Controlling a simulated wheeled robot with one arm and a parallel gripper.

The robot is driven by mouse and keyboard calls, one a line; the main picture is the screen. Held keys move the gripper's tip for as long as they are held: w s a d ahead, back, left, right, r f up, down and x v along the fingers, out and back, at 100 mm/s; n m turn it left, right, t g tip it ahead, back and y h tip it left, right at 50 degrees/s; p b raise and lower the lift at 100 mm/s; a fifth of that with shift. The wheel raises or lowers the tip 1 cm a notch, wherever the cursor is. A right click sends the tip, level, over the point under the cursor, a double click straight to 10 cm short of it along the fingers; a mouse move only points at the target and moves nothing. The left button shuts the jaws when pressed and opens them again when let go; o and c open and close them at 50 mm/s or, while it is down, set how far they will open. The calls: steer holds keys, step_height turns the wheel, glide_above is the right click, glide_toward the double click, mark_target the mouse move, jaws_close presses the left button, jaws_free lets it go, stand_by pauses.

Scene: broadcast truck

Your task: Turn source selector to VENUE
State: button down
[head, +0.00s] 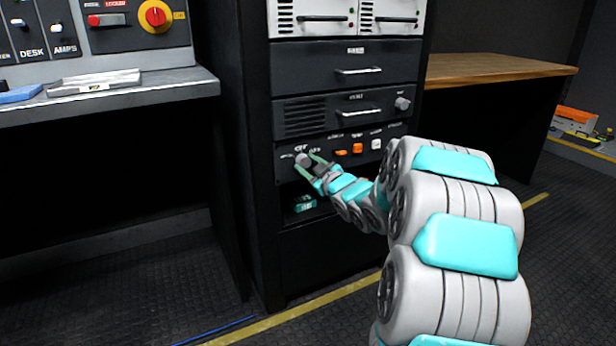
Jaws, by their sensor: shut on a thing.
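The source selector (302,159) is a small grey knob at the left end of a dark panel in the rack. White lettering surrounds it, too small to read. My gripper (308,163) reaches in from the right with its green fingers shut on the knob. The fingers and wrist partly hide the knob and the panel just below it. I cannot tell exactly which position the knob points to.
Orange and white buttons (357,148) sit right of the knob on the same panel. Above are drawers with handles (358,113) and another grey knob (402,103). An open bay below holds a green item (304,204). A grey desk (150,88) stands left, a wooden table (490,68) right.

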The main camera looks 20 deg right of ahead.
steer(key=n+b, duration=0.2)
steer(key=n, duration=0.1)
steer(key=shift+f+b, duration=0.2)
steer(key=shift+b, duration=0.2)
steer(key=shift+n, duration=0.4)
steer(key=shift+c, duration=1.8)
jaws_free()
steer(key=shift+r, duration=0.15)
steer(key=s, duration=0.8)
steer(key=shift+d+r+p, duration=0.15)
steer(key=shift+p, duration=0.15)
steer(key=shift+w+r, duration=0.1)
